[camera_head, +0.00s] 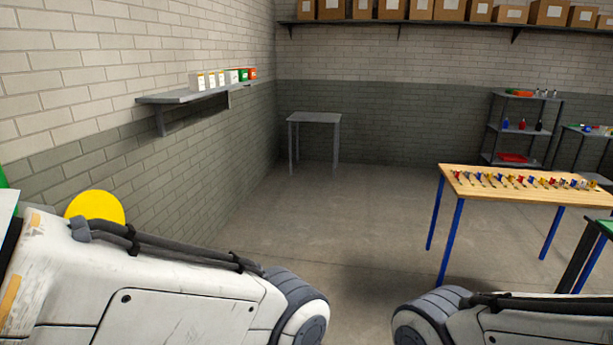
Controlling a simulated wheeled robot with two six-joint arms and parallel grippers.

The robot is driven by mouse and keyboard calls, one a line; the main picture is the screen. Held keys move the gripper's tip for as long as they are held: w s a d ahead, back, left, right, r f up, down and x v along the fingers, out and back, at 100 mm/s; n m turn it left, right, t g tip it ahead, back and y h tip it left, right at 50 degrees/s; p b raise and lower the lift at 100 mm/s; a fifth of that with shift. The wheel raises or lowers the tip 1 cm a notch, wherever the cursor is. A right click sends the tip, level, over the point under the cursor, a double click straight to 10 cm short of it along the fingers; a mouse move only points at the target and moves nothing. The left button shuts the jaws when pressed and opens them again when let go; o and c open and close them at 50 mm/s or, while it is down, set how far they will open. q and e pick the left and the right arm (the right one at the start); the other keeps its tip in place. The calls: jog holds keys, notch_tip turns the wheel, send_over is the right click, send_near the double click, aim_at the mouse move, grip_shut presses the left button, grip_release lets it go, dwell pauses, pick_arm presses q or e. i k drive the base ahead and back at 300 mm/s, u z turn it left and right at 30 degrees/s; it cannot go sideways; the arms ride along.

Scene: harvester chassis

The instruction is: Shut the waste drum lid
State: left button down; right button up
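A yellow round disc (95,206) shows at the left, near the brick wall, partly hidden behind my white left arm. I cannot tell whether it is the waste drum lid. No drum body can be made out. My two arms fill the bottom of the view, the left one large and close, the right one at the lower right. Neither gripper is in view.
A wooden table (520,193) with blue legs and a row of small coloured items stands at the right. A small grey table (315,118) stands in the back corner. A wall shelf (185,97) holds small boxes. The concrete floor (350,210) between is clear.

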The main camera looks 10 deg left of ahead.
aim_at(94, 204)
jog(key=z, duration=0.05)
jog(key=i, duration=1.9)
jog(key=u, duration=0.85)
jog(key=i, duration=1.35)
jog(key=u, duration=1.35)
jog(key=i, duration=0.65)
jog(key=u, duration=0.3)
